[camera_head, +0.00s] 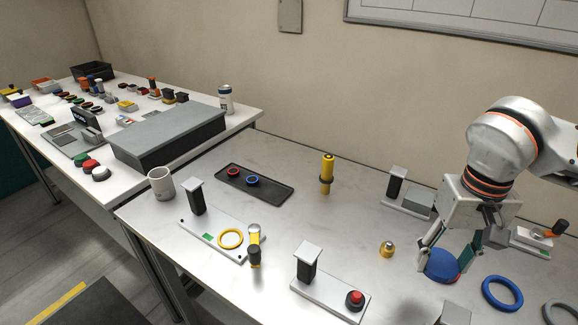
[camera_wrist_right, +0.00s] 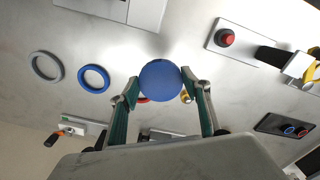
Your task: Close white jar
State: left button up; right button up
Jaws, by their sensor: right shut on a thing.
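My right gripper (camera_head: 441,262) is low over the right part of the near table, shut on a round blue piece (camera_head: 441,267). A little red shows at the piece's lower edge. In the right wrist view the blue piece (camera_wrist_right: 161,80) sits between the two fingertips (camera_wrist_right: 160,88). I cannot tell whether it touches the table. No clear white jar shows; an open white cup-like container (camera_head: 161,184) stands at the near table's left edge. A white can with a dark label (camera_head: 226,99) stands on the far table. My left gripper is not in view.
A blue ring (camera_head: 502,293) and a grey ring (camera_head: 560,312) lie right of the gripper. A small brass piece (camera_head: 387,249) stands to its left. A red-button plate (camera_head: 330,296), a yellow-ring plate (camera_head: 217,238) and a black tray (camera_head: 254,183) stand further left. Table around the brass piece is clear.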

aim_at(160, 179)
jog(key=j+u, duration=0.1)
jog(key=u, duration=0.35)
jog(key=j+u, duration=0.1)
jog(key=u, duration=0.4)
jog(key=j+u, duration=0.1)
jog(key=u, duration=0.8)
jog(key=i+j+u, duration=0.1)
jog(key=u, duration=0.85)
jog(key=i+u, duration=0.1)
jog(key=u, duration=0.35)
jog(key=i+z, duration=0.25)
jog(key=i, duration=0.3)
jog(key=i+j+z, duration=0.25)
jog(key=i, duration=0.3)
jog(key=i+z, duration=0.1)
jog(key=z, duration=0.3)
jog(key=i+z, duration=0.15)
jog(key=z, duration=0.2)
jog(key=i+z, duration=0.1)
jog(key=z, duration=0.75)
jog(key=j+z, duration=0.1)
jog(key=z, duration=0.3)
jog(key=i+z, duration=0.1)
jog(key=z, duration=0.35)
jog(key=j+z, duration=0.1)
jog(key=z, duration=0.3)
jog(key=j+z, duration=0.1)
jog(key=z, duration=0.8)
jog(key=j+z, duration=0.1)
jog(key=z, duration=0.3)
